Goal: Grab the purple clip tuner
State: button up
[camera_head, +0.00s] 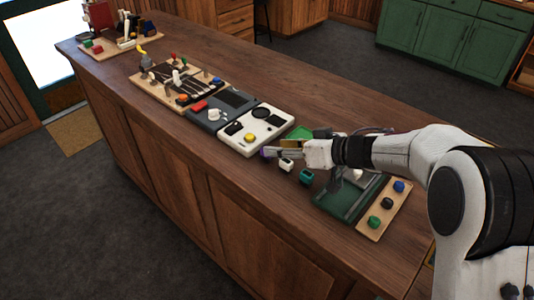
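My gripper (282,149) reaches in from the right, low over the counter, with its fingers pointing left. A small purple patch (266,152), which looks like the purple clip tuner, shows right at the fingertips. Most of it is hidden by the fingers. I cannot tell whether it is between them or just behind them, nor whether it touches the counter. A white clip tuner (286,165) and a teal clip tuner (305,177) stand on the counter just in front of the gripper.
A white device (258,143) and dark grey device (208,125) lie left of the gripper, beyond them a wooden tool board (147,94). A green tray (337,207) and a board with coloured knobs (365,227) lie at right. The counter's front strip is clear.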

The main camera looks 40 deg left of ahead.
jog(key=shift+s+a+f, duration=0.2)
jog(key=shift+a+f, duration=0.4)
jog(key=shift+a, duration=0.1)
jog(key=shift+s+a+f, duration=0.15)
jog(key=shift+a+f, duration=0.4)
jog(key=shift+a, duration=0.15)
jog(key=shift+x, duration=0.85)
jog(key=shift+r, duration=0.1)
grip_shut()
